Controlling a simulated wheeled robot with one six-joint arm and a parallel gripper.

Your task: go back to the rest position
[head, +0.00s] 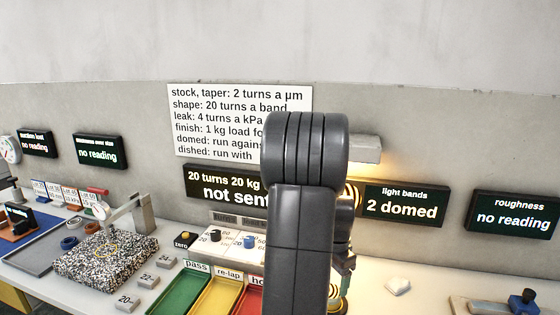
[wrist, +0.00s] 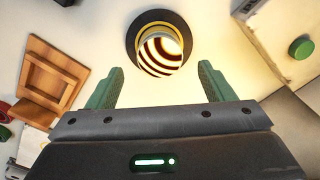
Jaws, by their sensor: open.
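My gripper (wrist: 160,90) shows in the wrist view with its two green fingers well apart and nothing between them. Beyond the fingertips is a round dark-rimmed piece (wrist: 135,40) with bright and dark curved bands on its face. In the head view my arm stands upright in the middle and hides much of the bench behind it. Only a small part of my gripper (head: 347,262) shows there, at the arm's right side.
Green, yellow and red trays (head: 178,291) stand left of my arm, with a speckled plate (head: 105,257) farther left. Wall displays include "2 domed" (head: 402,206). In the wrist view, a wooden frame (wrist: 50,83) lies at left.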

